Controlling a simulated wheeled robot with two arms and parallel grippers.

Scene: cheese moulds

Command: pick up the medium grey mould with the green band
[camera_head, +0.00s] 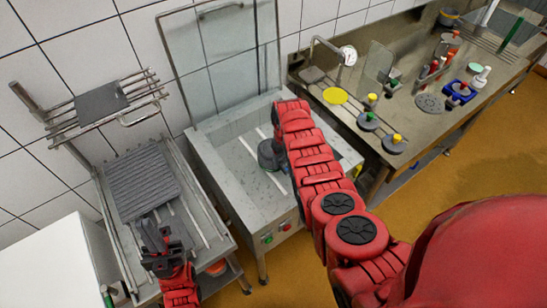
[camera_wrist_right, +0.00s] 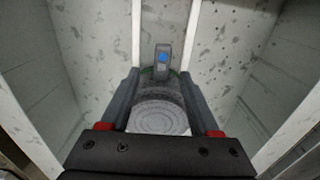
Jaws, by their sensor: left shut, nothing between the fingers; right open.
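A round dark grey mould (camera_head: 268,155) stands in the steel basin, partly hidden behind my right arm. In the right wrist view the grey mould (camera_wrist_right: 158,98) lies between the fingers of my right gripper (camera_wrist_right: 159,76), with a ridged round face. A grey upright piece with a blue spot (camera_wrist_right: 163,58) stands at its far side, and a bit of green (camera_wrist_right: 147,71) shows at that edge. The right gripper is open, a finger on each side of the mould; contact cannot be told. My left gripper (camera_head: 160,252) is shut and empty over the left rack.
The steel basin (camera_head: 213,160) has walls close around the right gripper and light rails across it. A ribbed grey mat (camera_head: 142,182) lies on the left rack.

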